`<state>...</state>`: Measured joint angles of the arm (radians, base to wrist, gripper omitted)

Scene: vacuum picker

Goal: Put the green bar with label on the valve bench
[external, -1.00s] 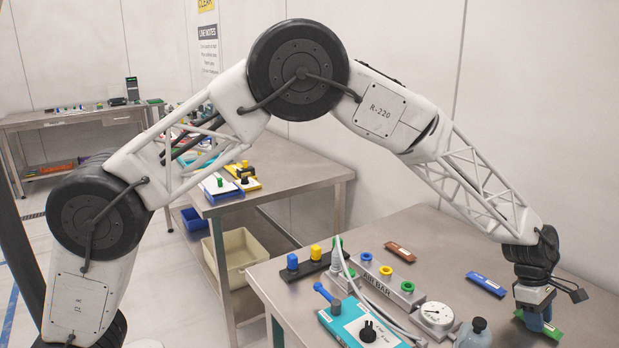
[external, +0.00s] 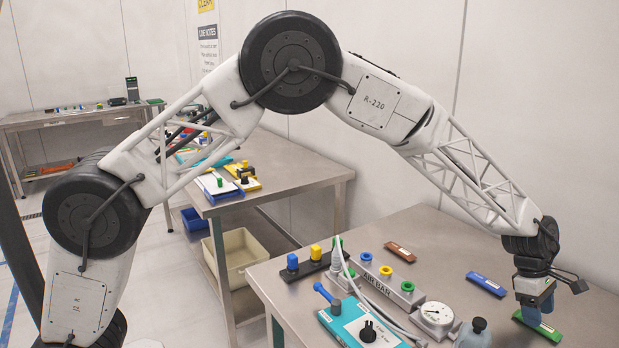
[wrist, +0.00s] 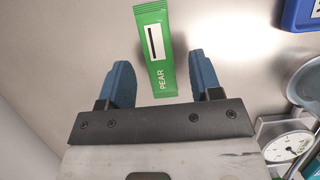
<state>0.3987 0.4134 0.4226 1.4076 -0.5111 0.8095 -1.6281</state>
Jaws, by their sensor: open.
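The green bar (external: 546,330) lies flat on the near steel bench (external: 440,228), below my gripper (external: 537,308). In the wrist view the green bar (wrist: 155,47) has a white label and the word PEAR. Its lower end reaches between the blue fingers of my gripper (wrist: 160,85), with a gap on each side. The fingers are open and hold nothing. Which surface is the valve bench is not marked; the near bench carries a grey AIR BAR block (external: 385,285) with coloured ports.
A blue bar (external: 487,285) and a brown bar (external: 400,252) lie on the near bench. A round gauge (external: 435,316), a grey bottle (external: 474,333) and a teal box (external: 345,325) stand left of my gripper. A second steel bench (external: 290,165) stands behind, and another (external: 75,118) at far left.

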